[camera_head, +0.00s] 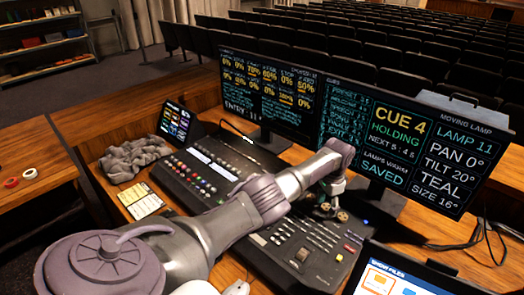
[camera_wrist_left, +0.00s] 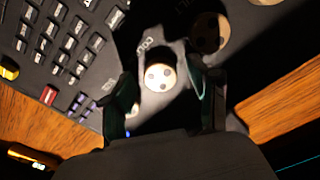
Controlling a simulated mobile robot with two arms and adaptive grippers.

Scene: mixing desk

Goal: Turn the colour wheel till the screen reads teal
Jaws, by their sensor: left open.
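The right-hand screen (camera_head: 440,157) reads LAMP 11, PAN 0°, TILT 20°, TEAL, SIZE 16°. My left gripper (camera_head: 328,203) is low over the encoder wheels at the right part of the desk. In the left wrist view my left gripper (camera_wrist_left: 162,88) is open, with its two dark fingers on either side of a pale round wheel (camera_wrist_left: 159,77). Partly readable lettering starting "COL" is beside this wheel. I cannot tell whether the fingers touch it. A second wheel (camera_wrist_left: 208,30) lies in shadow above it. My right gripper is not in view.
The mixing desk (camera_head: 215,172) has many keys and faders. A cue screen (camera_head: 372,125) shows CUE 4 HOLDING. A grey cloth (camera_head: 133,158) and a yellow card (camera_head: 140,200) lie left of the desk. A tablet (camera_head: 400,280) stands in front at the right.

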